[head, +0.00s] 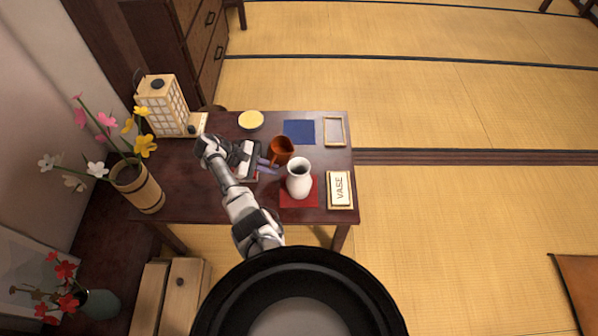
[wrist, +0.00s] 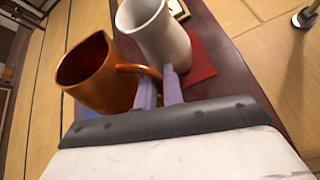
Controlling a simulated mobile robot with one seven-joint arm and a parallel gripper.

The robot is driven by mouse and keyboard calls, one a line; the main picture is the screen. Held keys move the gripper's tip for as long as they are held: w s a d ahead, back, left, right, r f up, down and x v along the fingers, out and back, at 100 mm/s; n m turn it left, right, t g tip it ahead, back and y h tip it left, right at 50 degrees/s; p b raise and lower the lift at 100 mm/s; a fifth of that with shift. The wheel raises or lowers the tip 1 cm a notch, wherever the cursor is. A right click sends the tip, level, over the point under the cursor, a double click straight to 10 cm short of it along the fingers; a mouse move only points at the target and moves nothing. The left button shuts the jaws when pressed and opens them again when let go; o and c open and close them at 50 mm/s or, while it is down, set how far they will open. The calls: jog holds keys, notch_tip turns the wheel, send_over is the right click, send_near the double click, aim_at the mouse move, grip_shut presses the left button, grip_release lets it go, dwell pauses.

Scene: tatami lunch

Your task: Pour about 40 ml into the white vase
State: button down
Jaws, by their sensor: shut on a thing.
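The white vase (head: 299,180) stands upright on a red cloth (head: 311,199) near the front right of the dark low table. My gripper (head: 269,165) reaches in from the left and is shut on the handle of an orange-brown jug (head: 282,149). In the wrist view the two fingers (wrist: 158,88) close around the handle of the jug (wrist: 90,75), and the white vase (wrist: 158,38) is right beside it. The jug looks tilted in the wrist view. Its mouth is open, but I cannot make out any liquid inside. The inside of the vase is also not visible.
A sign reading VASE (head: 340,188) lies right of the vase. A blue cloth (head: 299,132), a framed tray (head: 334,131) and a yellow bowl (head: 251,120) are at the back. A lantern (head: 166,104) and a flower-filled wooden bucket (head: 139,188) stand at the left.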

jog(key=shift+w+a+f+n+g+h+b, duration=0.25)
jog(key=shift+w+n+g+h+b, duration=0.1)
jog(key=shift+b, duration=0.6)
jog(key=shift+r, duration=0.2)
jog(key=shift+w+a+n+g+h+b, duration=0.15)
jog(key=shift+w+n+g+h+b, duration=0.15)
jog(key=shift+g+h+b, duration=0.35)
